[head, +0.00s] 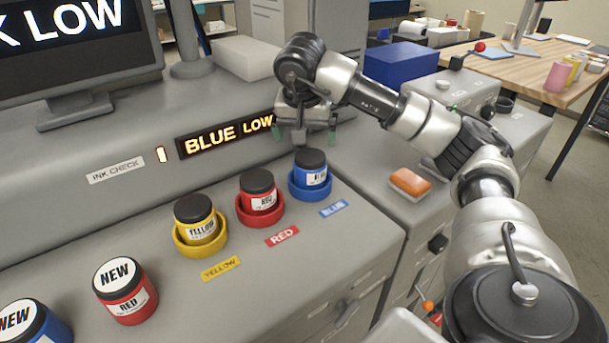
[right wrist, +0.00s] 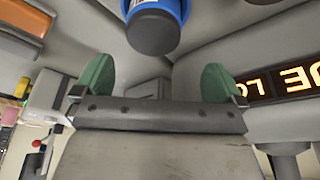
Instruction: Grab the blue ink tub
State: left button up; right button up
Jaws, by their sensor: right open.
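A blue ink tub (head: 310,166) with a black lid stands upright in a blue ring holder (head: 297,189) above the BLUE label. My right gripper (head: 305,136) is above and just behind this tub. It is open, with nothing between its green fingertips. In the right wrist view the tub's black lid (right wrist: 153,33) is at the top, beyond the gap between the fingertips (right wrist: 157,80) and apart from them. A second blue tub (head: 52,328), with NEW on its lid, is cut off at the lower left. My left gripper is out of view.
A red tub (head: 262,203) and a yellow tub (head: 200,230) sit in matching rings left of the blue one. A NEW red tub (head: 127,300) stands nearer. A lit sign (head: 225,137) reads BLUE LOW. An orange block (head: 410,182) lies to the right.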

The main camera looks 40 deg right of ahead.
aim_at(310, 156)
jog(key=x, duration=0.3)
jog(key=shift+s+d+f+p, duration=0.2)
jog(key=shift+s+f+p, duration=0.15)
jog(key=shift+f+p, duration=0.05)
jog(key=p+x, duration=0.1)
jog(key=x, duration=0.1)
jog(key=p+x, duration=0.1)
jog(key=x, duration=0.1)
jog(key=shift+s+a+f, duration=0.2)
jog(key=shift+d+f, duration=0.15)
jog(key=shift+f, duration=0.45)
jog(key=shift+w, duration=0.1)
jog(key=c, duration=1)
jog(key=shift+o, duration=0.2)
jog(key=shift+r, duration=0.15)
